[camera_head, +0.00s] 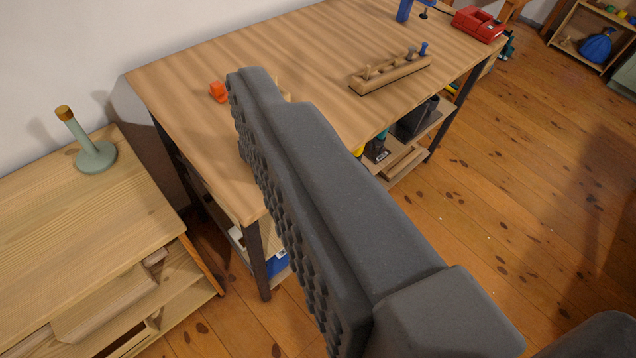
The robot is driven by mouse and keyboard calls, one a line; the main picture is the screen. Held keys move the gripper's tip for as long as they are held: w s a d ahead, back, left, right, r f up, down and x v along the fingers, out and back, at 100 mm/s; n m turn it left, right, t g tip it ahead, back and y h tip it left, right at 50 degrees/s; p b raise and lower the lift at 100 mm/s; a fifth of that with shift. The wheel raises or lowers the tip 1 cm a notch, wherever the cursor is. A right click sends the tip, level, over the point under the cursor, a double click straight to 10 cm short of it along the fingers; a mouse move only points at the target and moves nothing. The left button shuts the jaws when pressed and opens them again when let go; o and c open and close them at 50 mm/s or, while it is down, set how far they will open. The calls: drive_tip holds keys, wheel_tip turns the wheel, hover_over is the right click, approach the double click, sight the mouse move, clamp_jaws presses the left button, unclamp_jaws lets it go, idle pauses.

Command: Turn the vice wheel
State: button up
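I cannot make out a vice wheel for certain. A blue upright object (404,10), cut off by the top edge, stands at the far side of the workbench (300,45); I cannot tell if it is part of a vice. A small orange object (218,91) lies near the left end of the bench, just left of my gripper. My gripper (255,85) shows as one large dark grey finger with a ribbed pad, reaching across the view over the bench. It hides part of the benchtop. The second finger cannot be made out.
A wooden block with pegs (390,75) and a red box-like object (478,23) are on the bench. A lower wooden cabinet (75,235) with a green stand (95,155) is at left. A shelf with a blue bag (597,48) is far right. The wooden floor at right is open.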

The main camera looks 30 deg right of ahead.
drive_tip(key=w+d+r+h+p, duration=0.1)
drive_tip(key=w+d+r+p, duration=0.2)
drive_tip(key=r+p, duration=0.45)
drive_tip(key=w+d+r+h+p, duration=0.1)
drive_tip(key=w+d+r+p, duration=0.15)
drive_tip(key=r+p, duration=0.45)
drive_tip(key=w+d+f+n+h+p, duration=0.1)
drive_tip(key=w+d+f, duration=0.7)
drive_tip(key=d+f, duration=0.15)
drive_tip(key=w+d+f+n+h+p, duration=0.1)
drive_tip(key=w+d+f+n+p, duration=0.1)
drive_tip(key=w+d+f, duration=0.75)
drive_tip(key=s+d+f+n+y, duration=0.1)
drive_tip(key=d+f+y, duration=0.1)
drive_tip(key=f, duration=1)
drive_tip(key=s+d+f+n+y, duration=0.1)
drive_tip(key=f+y, duration=0.2)
drive_tip(key=f, duration=0.9)
drive_tip(key=s+a+f+m+t+y, duration=0.1)
drive_tip(key=s+a+f+y, duration=0.15)
drive_tip(key=s+f, duration=0.4)
drive_tip(key=s+a+f+t+y, duration=0.1)
drive_tip(key=s+f+y, duration=0.25)
drive_tip(key=f, duration=0.55)
drive_tip(key=shift+h, duration=0.4)
drive_tip(key=b+x, duration=0.1)
drive_tip(key=x, duration=1.2)
drive_tip(key=shift+s+a, duration=0.1)
